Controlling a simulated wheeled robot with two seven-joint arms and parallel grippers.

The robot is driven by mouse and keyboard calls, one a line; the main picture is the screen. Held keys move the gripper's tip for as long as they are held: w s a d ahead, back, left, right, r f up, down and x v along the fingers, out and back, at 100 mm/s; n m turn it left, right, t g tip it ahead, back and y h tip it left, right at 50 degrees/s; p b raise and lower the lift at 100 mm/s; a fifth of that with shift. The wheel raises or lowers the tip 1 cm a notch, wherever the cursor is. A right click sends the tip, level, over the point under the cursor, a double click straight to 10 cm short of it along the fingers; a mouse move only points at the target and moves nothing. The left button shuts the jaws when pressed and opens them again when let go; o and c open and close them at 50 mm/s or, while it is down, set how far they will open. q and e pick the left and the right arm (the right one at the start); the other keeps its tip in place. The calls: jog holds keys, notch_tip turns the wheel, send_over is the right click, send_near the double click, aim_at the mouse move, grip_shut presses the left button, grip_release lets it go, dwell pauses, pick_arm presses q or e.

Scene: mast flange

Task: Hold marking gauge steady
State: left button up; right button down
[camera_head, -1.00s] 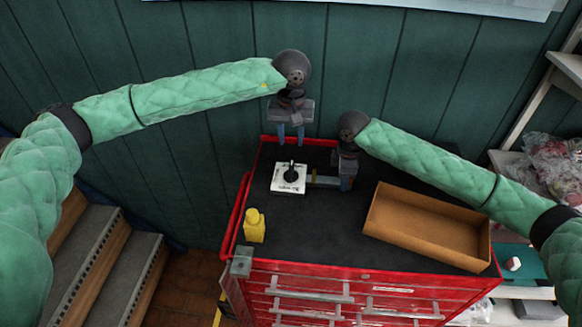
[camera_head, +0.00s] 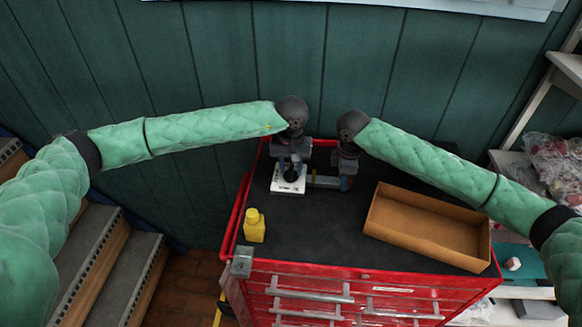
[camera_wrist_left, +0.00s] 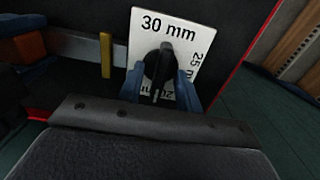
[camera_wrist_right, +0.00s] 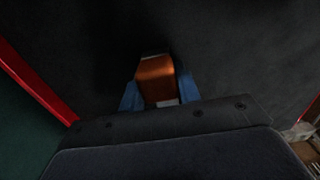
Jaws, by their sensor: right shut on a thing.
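The marking gauge has an orange block (camera_wrist_right: 156,80) and a grey beam (camera_head: 325,181) with a brass piece (camera_wrist_left: 105,55) at its end. My right gripper (camera_head: 345,181) is shut on the block, low over the dark cabinet top, with the beam pointing left. Left of the beam's end lies a white plate (camera_wrist_left: 146,56) marked 30 mm, 25 and a partly covered 20. A black knob (camera_wrist_left: 159,65) stands on the plate. My left gripper (camera_head: 290,166) points down over it, open, with a blue finger on each side of the knob. Finger contact with the knob is unclear.
The red cabinet (camera_head: 333,273) has a dark top (camera_head: 310,232) with clear room in the middle front. A yellow bottle (camera_head: 254,227) stands at the left edge. An open brown box (camera_head: 428,228) sits on the right. A green wall (camera_head: 225,65) rises behind.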

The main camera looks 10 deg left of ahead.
pick_arm(q)
jog(key=shift+f, duration=0.1)
grip_shut()
jog(key=shift+n, duration=0.4)
jog(key=n, duration=0.3)
jog(key=shift+n, duration=0.3)
jog(key=n, duration=0.4)
jog(key=shift+n, duration=0.3)
jog(key=n, duration=0.8)
jog(key=shift+n, duration=0.3)
